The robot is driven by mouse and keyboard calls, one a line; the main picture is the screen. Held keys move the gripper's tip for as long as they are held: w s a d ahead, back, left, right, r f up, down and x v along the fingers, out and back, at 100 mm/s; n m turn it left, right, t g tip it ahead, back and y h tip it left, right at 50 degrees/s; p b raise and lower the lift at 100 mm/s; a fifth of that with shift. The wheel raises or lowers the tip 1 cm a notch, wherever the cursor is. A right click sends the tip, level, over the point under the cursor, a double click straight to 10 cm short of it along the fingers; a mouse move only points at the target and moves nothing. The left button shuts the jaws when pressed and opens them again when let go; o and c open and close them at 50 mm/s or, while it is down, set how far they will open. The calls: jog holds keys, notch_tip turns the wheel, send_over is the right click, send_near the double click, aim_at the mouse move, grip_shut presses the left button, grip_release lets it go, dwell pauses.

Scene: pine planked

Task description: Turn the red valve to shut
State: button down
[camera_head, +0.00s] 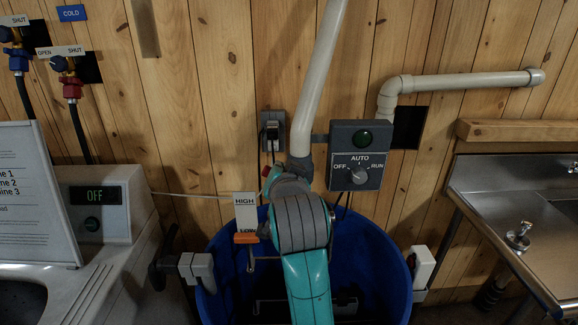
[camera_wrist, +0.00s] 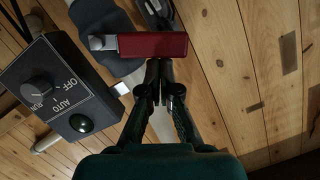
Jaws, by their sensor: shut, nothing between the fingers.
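In the wrist view, my gripper (camera_wrist: 159,72) is shut and empty, its tips just below a red bar-shaped handle (camera_wrist: 152,44). The tips look close to the bar; I cannot tell if they touch it. The bar lies across the picture by a dark grey fitting, with a pale piece at its left end. In the head view, my arm hides the gripper and most of this area at the foot of the pale pipe. Separately, a red-bodied tap (camera_head: 72,88) is on the wall at left, under a label reading OPEN and SHUT (camera_head: 60,51).
A grey switch box (camera_head: 358,158) with OFF, AUTO and RUN is close beside the pipe (camera_head: 322,75); it also shows in the wrist view (camera_wrist: 60,85). A blue tub (camera_head: 385,255) is below. A steel sink (camera_head: 500,215) stands right, a panel reading OFF (camera_head: 95,195) left.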

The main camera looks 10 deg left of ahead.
jog(key=f+n, duration=0.1)
jog(key=a+f+n+h, duration=0.1)
jog(key=a+n, duration=0.1)
jog(key=shift+s+f, duration=0.3)
jog(key=shift+f, duration=0.1)
jog(key=shift+a+f, duration=0.15)
dwell(0.5)
jog(key=r, duration=0.4)
jog(key=shift+s+r, duration=0.15)
jog(key=shift+s, duration=0.15)
jog(key=v, duration=0.9)
jog(key=shift+s+h, duration=0.3)
